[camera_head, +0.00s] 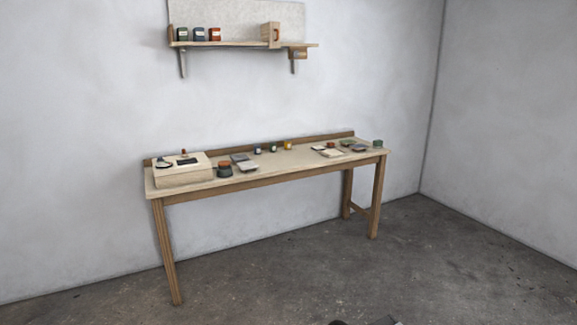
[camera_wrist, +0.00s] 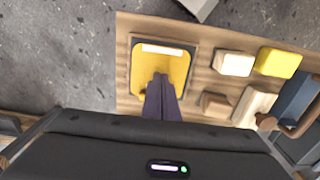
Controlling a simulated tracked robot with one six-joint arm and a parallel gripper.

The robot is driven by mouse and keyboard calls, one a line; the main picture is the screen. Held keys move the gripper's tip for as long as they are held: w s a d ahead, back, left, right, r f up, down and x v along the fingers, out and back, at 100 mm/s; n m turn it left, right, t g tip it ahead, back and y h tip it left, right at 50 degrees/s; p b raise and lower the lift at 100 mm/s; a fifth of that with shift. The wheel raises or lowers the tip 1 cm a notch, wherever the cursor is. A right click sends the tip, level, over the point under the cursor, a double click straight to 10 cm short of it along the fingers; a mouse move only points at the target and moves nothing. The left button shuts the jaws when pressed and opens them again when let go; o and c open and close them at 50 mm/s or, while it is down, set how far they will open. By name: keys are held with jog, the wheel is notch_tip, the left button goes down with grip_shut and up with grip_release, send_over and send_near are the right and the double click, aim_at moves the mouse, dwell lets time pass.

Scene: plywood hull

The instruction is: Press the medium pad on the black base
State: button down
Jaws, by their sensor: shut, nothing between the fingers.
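In the wrist view a yellow panel (camera_wrist: 143,75) with a dark rim and a pale bar (camera_wrist: 162,49) near its far edge lies on a wooden surface. My gripper (camera_wrist: 161,78) is shut and empty, its fingertips over the middle of this panel. I cannot tell whether they touch it. In the head view a pale box (camera_head: 184,177) with a black panel (camera_head: 187,161) on top stands at the left end of a bench. I cannot make out which thing is the black base with the medium pad. My gripper is not clear in the head view.
The wooden bench (camera_head: 270,177) holds several small items, with bare top between groups. A shelf (camera_head: 245,44) with jars hangs above it. In the wrist view a white block (camera_wrist: 233,62), a yellow block (camera_wrist: 279,61) and other wooden pieces lie right of the panel. The concrete floor is open.

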jog(key=shift+f, duration=0.6)
dwell(0.5)
dwell(0.6)
notch_tip(320, 180, up, 7)
dwell(1.1)
